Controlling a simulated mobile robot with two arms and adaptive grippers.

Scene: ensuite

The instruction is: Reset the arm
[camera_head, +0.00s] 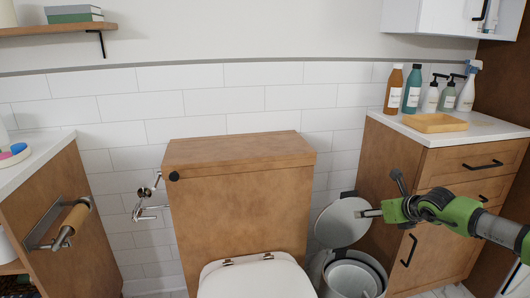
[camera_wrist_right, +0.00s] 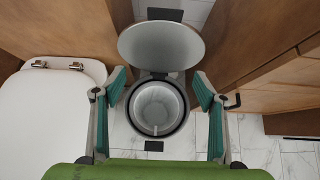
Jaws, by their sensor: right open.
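My right gripper (camera_head: 385,198) comes in from the right in the head view, in front of the wooden cabinet and above the bin. In the right wrist view my right gripper (camera_wrist_right: 160,97) is open, its two teal-padded fingers apart with nothing between them. The bin (camera_wrist_right: 158,105) lies below, between the fingers in that view, with its lid raised and its inside looking empty. The bin (camera_head: 352,277) also shows in the head view beside the toilet. My left gripper is not in view.
The toilet (camera_head: 255,278) stands left of the bin, with a wooden cistern box (camera_head: 238,200) behind. The right cabinet (camera_head: 440,170) is close to my right arm and holds bottles and a wooden tray (camera_head: 434,123). A paper holder (camera_head: 62,225) is at left.

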